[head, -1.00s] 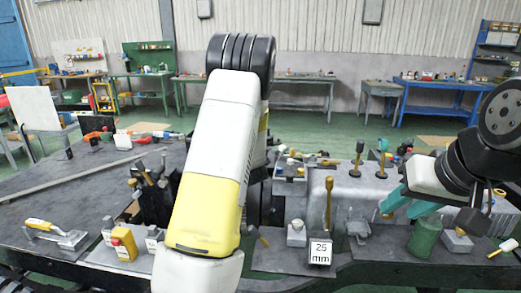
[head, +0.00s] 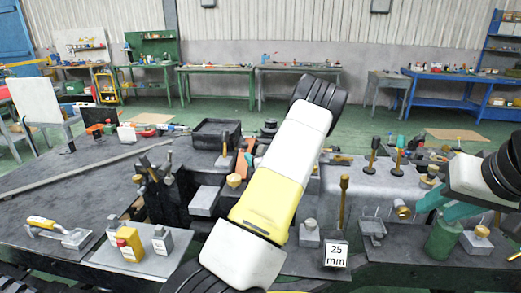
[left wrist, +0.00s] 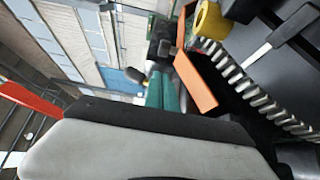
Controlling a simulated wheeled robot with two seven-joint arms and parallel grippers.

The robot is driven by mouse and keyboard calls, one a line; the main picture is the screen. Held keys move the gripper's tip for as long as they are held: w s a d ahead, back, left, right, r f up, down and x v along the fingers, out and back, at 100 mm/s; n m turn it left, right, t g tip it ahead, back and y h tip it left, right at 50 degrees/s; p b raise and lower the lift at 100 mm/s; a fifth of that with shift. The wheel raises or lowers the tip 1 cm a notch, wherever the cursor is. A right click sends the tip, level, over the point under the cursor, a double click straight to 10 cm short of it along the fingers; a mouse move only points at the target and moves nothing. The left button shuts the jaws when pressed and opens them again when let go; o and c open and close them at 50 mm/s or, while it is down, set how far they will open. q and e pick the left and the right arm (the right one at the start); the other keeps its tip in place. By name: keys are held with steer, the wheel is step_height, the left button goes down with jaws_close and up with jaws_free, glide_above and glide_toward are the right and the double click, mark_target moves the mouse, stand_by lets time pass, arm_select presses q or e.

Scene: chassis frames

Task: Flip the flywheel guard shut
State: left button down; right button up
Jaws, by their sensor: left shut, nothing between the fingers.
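An orange plate, which looks like the flywheel guard (head: 240,166), stands tilted beside my left arm in the head view. In the left wrist view the orange guard (left wrist: 195,82) lies along a row of silver teeth (left wrist: 250,92). My left gripper (left wrist: 163,78) shows teal fingers, shut and empty, just beside the guard; I cannot tell whether they touch it. My left arm hides that gripper in the head view. My right gripper (head: 437,206), with teal fingers apart, is over the right of the bench, near a green cylinder (head: 444,239).
A black tray (head: 216,134) stands behind the guard. A grey block with upright knobbed levers (head: 373,155) is to the right. A "25 mm" block (head: 336,254) is at the front. A yellow box (head: 129,243) and a trowel-like tool (head: 60,234) are at left.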

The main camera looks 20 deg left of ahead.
mark_target(240, 156)
arm_select(q)
steer(key=x, duration=1)
steer(key=d, duration=0.3)
steer(key=w+d, duration=0.1)
steer(key=d, duration=0.2)
steer(key=shift+w, duration=0.15)
